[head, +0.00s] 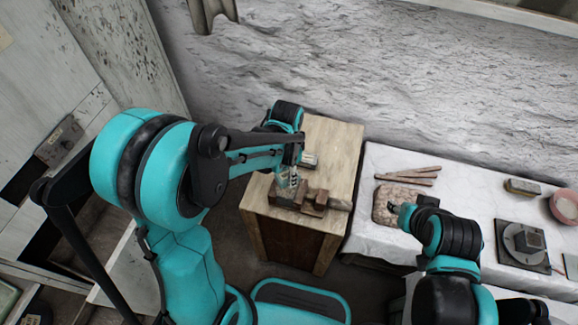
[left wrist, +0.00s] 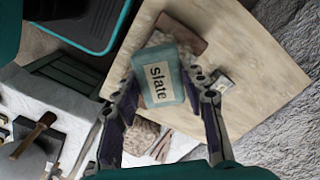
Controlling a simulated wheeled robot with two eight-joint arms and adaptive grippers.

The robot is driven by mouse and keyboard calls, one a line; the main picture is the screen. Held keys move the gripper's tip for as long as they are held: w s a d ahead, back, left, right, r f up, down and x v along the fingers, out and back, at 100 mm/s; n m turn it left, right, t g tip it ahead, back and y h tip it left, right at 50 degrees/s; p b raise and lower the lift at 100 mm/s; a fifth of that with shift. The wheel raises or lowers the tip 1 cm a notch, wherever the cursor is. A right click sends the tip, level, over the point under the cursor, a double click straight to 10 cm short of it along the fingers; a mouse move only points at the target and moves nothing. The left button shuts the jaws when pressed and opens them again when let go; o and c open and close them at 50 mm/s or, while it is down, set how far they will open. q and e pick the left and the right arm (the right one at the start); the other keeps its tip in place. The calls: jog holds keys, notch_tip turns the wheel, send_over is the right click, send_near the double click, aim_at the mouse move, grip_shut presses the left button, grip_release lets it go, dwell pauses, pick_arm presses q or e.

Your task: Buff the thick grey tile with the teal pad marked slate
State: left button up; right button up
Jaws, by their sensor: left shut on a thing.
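The teal pad (left wrist: 160,77) with a pale label reading "slate" sits between the two fingers of my left gripper (head: 293,182), which is shut on it. In the head view this gripper is over the wooden cabinet, and the pad is mostly hidden. A brown, block-like piece (left wrist: 185,36) lies partly behind the pad in the left wrist view; brown blocks (head: 316,199) show below the gripper in the head view. I cannot tell whether the pad touches them, or which piece is the thick grey tile. My right gripper (head: 403,214) is over the white-covered table, its jaws unclear.
The wooden cabinet top (head: 335,142) is clear at the back. The white-covered table (head: 455,180) holds a mottled slab (head: 385,207), thin brown sticks (head: 412,174), a grey block on a dark board (head: 523,262), a small block (head: 522,188) and a pink bowl (head: 566,204). A rough wall stands behind.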

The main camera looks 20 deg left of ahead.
aim_at(287, 190)
pick_arm(q)
jog(key=shift+s+f+b, duration=0.1)
jog(key=shift+f+b, duration=0.4)
jog(key=shift+f, duration=0.2)
jog(key=shift+f+b, duration=0.7)
jog(key=shift+f, duration=0.2)
jog(key=shift+a+f+b, duration=0.1)
jog(key=shift+f+b, duration=1.4)
jog(key=shift+f, duration=0.35)
jog(key=shift+f, duration=0.2)
